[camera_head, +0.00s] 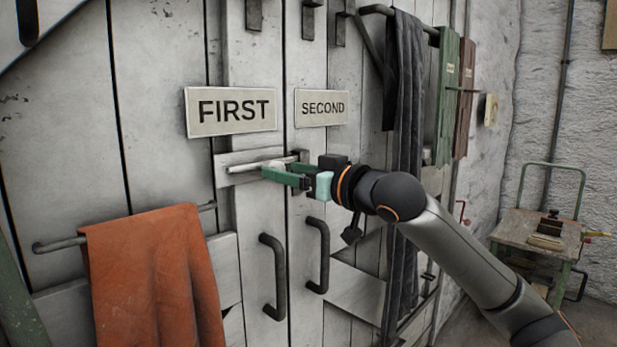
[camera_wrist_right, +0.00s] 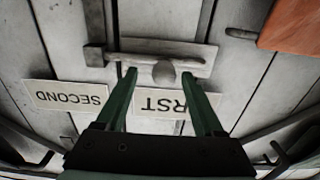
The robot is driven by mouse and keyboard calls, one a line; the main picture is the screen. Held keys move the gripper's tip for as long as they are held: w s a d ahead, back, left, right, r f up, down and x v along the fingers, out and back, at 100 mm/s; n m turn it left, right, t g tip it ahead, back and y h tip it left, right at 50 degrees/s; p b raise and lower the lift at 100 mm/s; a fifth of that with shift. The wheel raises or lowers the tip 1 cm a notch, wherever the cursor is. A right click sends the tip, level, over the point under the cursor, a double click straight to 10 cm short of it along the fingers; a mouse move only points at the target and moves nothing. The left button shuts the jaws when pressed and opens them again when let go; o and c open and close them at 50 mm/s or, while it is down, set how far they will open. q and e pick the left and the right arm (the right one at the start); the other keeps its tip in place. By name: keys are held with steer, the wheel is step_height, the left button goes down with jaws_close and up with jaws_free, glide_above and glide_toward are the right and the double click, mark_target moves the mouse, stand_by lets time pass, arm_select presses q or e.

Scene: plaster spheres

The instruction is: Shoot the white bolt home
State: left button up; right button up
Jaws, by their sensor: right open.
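The white bolt (camera_head: 258,166) lies level on a pale plate (camera_head: 228,179) on the door under the FIRST sign. In the right wrist view, which is upside down, its rounded knob (camera_wrist_right: 164,72) stands out from the bolt plate (camera_wrist_right: 202,52). A dark keeper (camera_wrist_right: 95,56) is on the SECOND door; the bolt's end is near it, and I cannot tell whether it is inside. My right gripper (camera_head: 279,173) is open at the bolt, its green fingertips (camera_wrist_right: 159,75) on either side of the knob with gaps showing. My left gripper is not in view.
The FIRST sign (camera_head: 231,110) and SECOND sign (camera_head: 321,108) are above the bolt. Two dark door handles (camera_head: 275,277) are below. An orange cloth (camera_head: 152,280) hangs at left, dark cloth (camera_head: 408,120) at right. A cart (camera_head: 537,232) stands far right.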

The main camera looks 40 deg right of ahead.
arm_select(q)
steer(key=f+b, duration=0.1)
steer(key=b, duration=0.1)
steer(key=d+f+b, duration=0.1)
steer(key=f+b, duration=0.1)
steer(key=b, duration=0.1)
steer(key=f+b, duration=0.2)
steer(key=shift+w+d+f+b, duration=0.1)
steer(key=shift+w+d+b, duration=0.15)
steer(key=shift+b, duration=0.1)
arm_select(e)
steer(key=s, duration=1.2)
steer(key=shift+d, duration=0.45)
steer(key=shift+s, duration=0.1)
